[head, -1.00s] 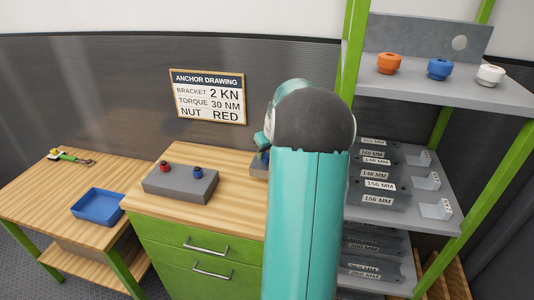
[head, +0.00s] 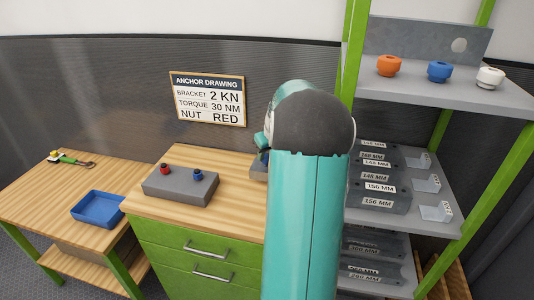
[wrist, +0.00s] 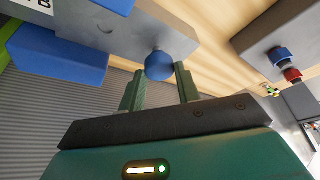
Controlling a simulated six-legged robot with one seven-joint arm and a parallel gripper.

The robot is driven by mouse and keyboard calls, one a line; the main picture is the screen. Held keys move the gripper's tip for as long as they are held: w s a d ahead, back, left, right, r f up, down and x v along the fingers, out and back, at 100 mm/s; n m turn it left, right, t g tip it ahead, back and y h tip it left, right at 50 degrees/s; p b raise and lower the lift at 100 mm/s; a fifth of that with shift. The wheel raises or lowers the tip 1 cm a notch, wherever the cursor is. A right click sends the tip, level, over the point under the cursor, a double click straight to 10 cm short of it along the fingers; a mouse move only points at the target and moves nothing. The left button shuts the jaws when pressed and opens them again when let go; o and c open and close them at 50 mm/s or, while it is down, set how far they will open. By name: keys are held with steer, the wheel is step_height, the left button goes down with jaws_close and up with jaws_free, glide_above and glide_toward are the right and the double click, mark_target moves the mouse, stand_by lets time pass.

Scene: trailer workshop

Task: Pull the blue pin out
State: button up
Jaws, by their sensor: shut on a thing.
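In the wrist view, the blue pin shows as a round blue knob (wrist: 159,65) at the edge of a grey metal block (wrist: 170,35). The two green fingers of my gripper (wrist: 158,74) stand on either side of the knob and are shut on it. Larger blue parts (wrist: 60,52) are beside the same block. In the head view, my teal arm hides the gripper and the pin, and only a small part of the grey block shows beside it.
A grey block (head: 180,188) with red and blue knobs stands on the wooden-topped green cabinet. A blue tray (head: 98,209) is on the bench at left. The shelf at right (head: 455,96) holds orange, blue and white nuts. A sign (head: 208,98) hangs on the wall.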

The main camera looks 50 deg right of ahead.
steer(key=shift+r, duration=1.4)
steer(key=shift+r, duration=0.7)
steer(key=shift+r, duration=0.5)
step_height(320, 180, up, 3)
steer(key=shift+f, duration=0.1)
stand_by(0.5)
